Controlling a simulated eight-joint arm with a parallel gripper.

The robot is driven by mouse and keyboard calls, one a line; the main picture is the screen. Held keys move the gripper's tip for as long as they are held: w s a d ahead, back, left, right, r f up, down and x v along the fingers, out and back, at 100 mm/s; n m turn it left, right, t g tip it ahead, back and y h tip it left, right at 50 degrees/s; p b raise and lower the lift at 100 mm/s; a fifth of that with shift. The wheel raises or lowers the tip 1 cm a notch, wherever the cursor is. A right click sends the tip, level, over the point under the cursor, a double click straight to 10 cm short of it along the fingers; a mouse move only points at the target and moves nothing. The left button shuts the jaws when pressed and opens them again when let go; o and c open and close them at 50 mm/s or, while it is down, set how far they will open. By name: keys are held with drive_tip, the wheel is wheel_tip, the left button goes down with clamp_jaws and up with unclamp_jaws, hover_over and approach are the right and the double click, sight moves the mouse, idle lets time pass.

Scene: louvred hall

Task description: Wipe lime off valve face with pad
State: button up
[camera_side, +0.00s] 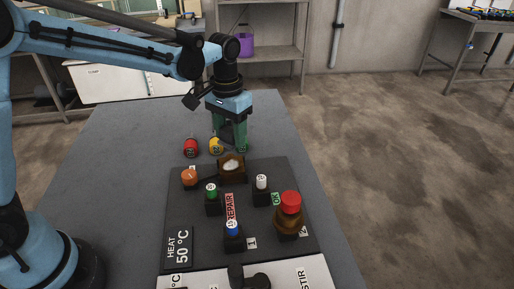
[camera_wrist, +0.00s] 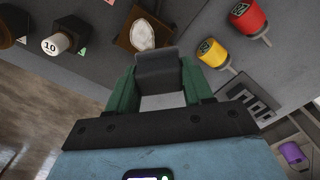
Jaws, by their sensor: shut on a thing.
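The valve face (camera_side: 231,165) is a brown square block with a whitish lime patch on it, at the back of the dark panel in the side view. In the wrist view the valve face (camera_wrist: 126,40) shows at top centre, and its white patch (camera_wrist: 143,33) is plain. My gripper (camera_side: 230,146) is just behind the valve face in the side view, pointing down. In the wrist view my gripper (camera_wrist: 158,76) has its green fingers shut on a dark grey pad (camera_wrist: 158,69). The pad's edge overlaps the block's near edge there; I cannot tell whether they touch.
A red cylinder (camera_side: 191,148) and a yellow one (camera_side: 215,147) lie left of my gripper. The dark panel (camera_side: 185,219) carries several knobs, including a white one (camera_side: 262,182) and a large red-topped one (camera_side: 289,211). The grey table (camera_side: 120,151) is clear at left.

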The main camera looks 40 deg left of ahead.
sight(232, 149)
drive_tip(key=shift+f, duration=0.85)
drive_tip(key=shift+s+d+f, duration=0.2)
drive_tip(key=shift+d+f, duration=0.05)
drive_tip(key=shift+f, duration=0.4)
drive_tip(key=shift+s+d+f, duration=0.15)
drive_tip(key=shift+d+f, duration=0.05)
drive_tip(key=shift+f, duration=0.45)
drive_tip(key=shift+c, duration=0.4)
drive_tip(key=shift+s+d, duration=1.65)
drive_tip(key=shift+s, duration=0.05)
drive_tip(key=shift+w+a, duration=1.95)
drive_tip(key=shift+w+a+r, duration=0.15)
drive_tip(key=shift+w+a, duration=0.05)
drive_tip(key=shift+s+r, duration=0.1)
drive_tip(key=shift+r, duration=3.85)
